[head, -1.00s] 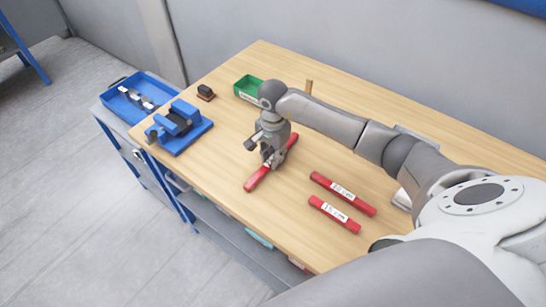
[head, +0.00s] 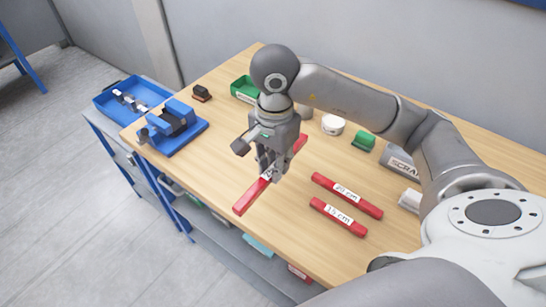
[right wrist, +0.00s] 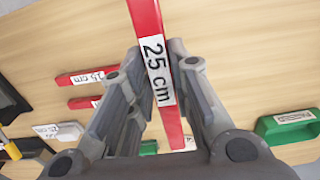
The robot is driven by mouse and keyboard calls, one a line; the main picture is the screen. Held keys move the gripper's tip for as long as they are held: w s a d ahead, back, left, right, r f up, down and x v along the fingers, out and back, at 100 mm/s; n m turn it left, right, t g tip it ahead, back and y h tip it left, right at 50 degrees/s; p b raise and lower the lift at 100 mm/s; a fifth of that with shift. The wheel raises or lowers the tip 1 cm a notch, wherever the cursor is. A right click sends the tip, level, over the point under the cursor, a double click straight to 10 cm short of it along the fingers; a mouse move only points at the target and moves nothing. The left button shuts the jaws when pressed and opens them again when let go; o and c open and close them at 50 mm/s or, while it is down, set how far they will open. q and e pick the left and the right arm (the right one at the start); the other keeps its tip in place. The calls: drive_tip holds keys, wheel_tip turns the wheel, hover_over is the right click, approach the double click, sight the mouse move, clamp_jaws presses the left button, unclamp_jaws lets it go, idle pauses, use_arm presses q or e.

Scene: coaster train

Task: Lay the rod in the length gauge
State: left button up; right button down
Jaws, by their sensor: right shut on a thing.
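A long red rod (head: 250,197) with a white label is in my right gripper (head: 270,172). In the right wrist view the rod (right wrist: 147,20) runs between the two fingers, and its label reads 25 cm. The gripper is shut on it near its middle and holds it roughly level above the wooden table. Two shorter red rods, one labelled 20 cm (head: 362,201) and one 15 cm (head: 325,208), lie on the table to the right. A blue fixture (head: 188,138) with dark parts stands at the table's left end; I cannot tell whether it is the length gauge. My left gripper is out of view.
A green bin (head: 243,85) and a small dark block (head: 202,90) stand at the back left. A white round container (head: 333,124), a green-topped item (head: 364,139) and a grey SCRAP box (head: 397,160) are behind my arm. A blue tray (head: 104,104) sits beyond the left edge.

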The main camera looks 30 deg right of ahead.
sight(270, 179)
drive_tip(key=shift+s+a+r, duration=0.4)
drive_tip(key=shift+s+r, duration=0.05)
drive_tip(key=shift+s, duration=0.25)
drive_tip(key=n, duration=0.2)
drive_tip(key=a+f+n, duration=0.1)
drive_tip(key=n, duration=0.4)
drive_tip(key=shift+s+a+f, duration=0.25)
drive_tip(key=shift+s+a, duration=0.05)
drive_tip(key=shift+s, duration=0.05)
drive_tip(key=n, duration=0.2)
drive_tip(key=f+n, duration=0.1)
drive_tip(key=n, duration=0.1)
drive_tip(key=a+n, duration=0.1)
drive_tip(key=n, duration=0.1)
drive_tip(key=shift+s+a+f, duration=0.1)
drive_tip(key=shift+s+f, duration=0.1)
drive_tip(key=shift+s, duration=0.2)
drive_tip(key=shift+s+f, duration=0.1)
